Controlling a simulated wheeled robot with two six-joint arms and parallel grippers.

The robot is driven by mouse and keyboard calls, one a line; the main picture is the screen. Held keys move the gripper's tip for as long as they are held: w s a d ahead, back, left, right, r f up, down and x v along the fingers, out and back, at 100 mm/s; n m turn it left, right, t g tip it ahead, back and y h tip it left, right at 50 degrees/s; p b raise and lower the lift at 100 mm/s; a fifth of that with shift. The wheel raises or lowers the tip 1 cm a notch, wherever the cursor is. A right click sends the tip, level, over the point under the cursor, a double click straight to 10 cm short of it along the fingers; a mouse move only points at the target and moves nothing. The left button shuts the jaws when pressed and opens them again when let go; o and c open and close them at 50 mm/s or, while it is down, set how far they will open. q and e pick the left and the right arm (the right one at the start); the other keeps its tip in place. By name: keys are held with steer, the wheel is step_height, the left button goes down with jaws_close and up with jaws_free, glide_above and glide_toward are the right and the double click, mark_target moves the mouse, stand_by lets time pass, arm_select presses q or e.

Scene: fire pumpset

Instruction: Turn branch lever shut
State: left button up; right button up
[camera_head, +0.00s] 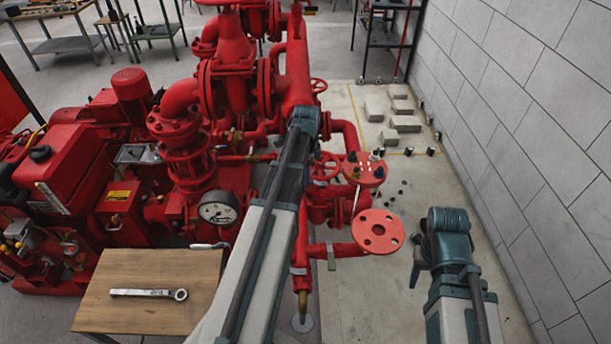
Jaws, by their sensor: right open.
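A small dark lever-like piece (331,257) stands on the low red branch pipe (345,250), left of the open round flange (379,231); I cannot tell for sure that it is the branch lever, or its exact angle. My left arm reaches up across the middle of the view, and its gripper (306,122) is over the red pipework, above and behind that piece; its fingers cannot be made out. My right gripper (419,268) is open and empty, right of the flange and apart from the pipes.
A wooden table (205,270) with a wrench (149,293) stands at the lower left. A pressure gauge (218,209) and a red handwheel (326,166) are close to my left arm. Grey blocks (405,123) lie on the floor by the block wall (530,120).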

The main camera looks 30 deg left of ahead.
arm_select(q)
steer(key=shift+a, duration=0.1)
jaws_close()
steer(key=shift+s, duration=0.1)
steer(key=shift+s+a, duration=0.1)
steer(key=shift+a, duration=0.05)
stand_by(0.7)
